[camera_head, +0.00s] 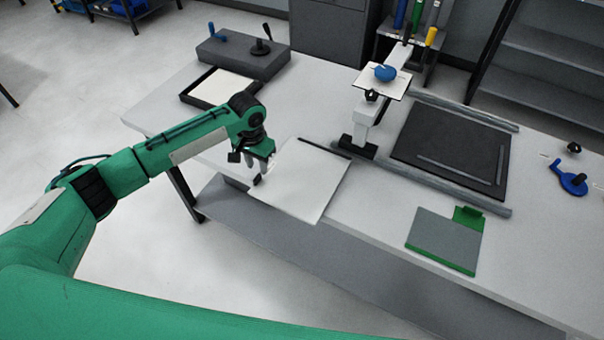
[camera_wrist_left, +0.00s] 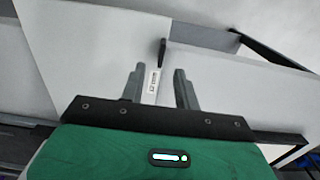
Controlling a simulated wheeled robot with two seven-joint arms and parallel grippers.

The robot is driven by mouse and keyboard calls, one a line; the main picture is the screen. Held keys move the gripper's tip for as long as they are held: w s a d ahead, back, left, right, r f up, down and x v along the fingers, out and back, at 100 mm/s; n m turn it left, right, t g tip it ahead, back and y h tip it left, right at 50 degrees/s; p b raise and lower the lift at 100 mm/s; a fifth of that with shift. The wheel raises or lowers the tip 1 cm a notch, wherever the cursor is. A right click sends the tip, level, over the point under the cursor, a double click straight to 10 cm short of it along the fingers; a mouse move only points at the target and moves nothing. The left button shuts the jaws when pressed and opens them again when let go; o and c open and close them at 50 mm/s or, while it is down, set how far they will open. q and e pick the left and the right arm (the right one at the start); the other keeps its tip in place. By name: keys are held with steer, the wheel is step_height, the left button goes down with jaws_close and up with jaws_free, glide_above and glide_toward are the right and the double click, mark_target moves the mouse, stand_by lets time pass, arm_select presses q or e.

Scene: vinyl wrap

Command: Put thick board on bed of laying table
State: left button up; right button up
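A white board (camera_head: 303,185) lies at the front edge of the table, partly overhanging it; a dark strip runs along its back edge. My left gripper (camera_head: 256,181) is at the board's left edge. In the left wrist view, the left gripper (camera_wrist_left: 157,86) has its two fingers apart, with a white surface bearing a small printed label (camera_wrist_left: 153,84) between and beyond them. I cannot tell whether the fingers touch the board. A dark flat bed (camera_head: 440,140) lies between grey rails on the table to the right. My right gripper is not in view.
A post with a small plate and blue knob (camera_head: 385,73) stands between board and bed. A black-rimmed tray with a white sheet (camera_head: 220,92) and a grey block with handles (camera_head: 243,54) are at the back left. A green-and-grey pad (camera_head: 445,240) and a blue tool (camera_head: 572,180) lie right.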

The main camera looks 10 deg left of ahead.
mark_target(259, 174)
arm_select(q)
step_height(259, 174, down, 4)
steer(key=shift+f+p, duration=0.1)
steer(key=shift+p, duration=0.5)
jaws_close()
steer(key=shift+w, duration=0.1)
steer(key=shift+r, duration=0.25)
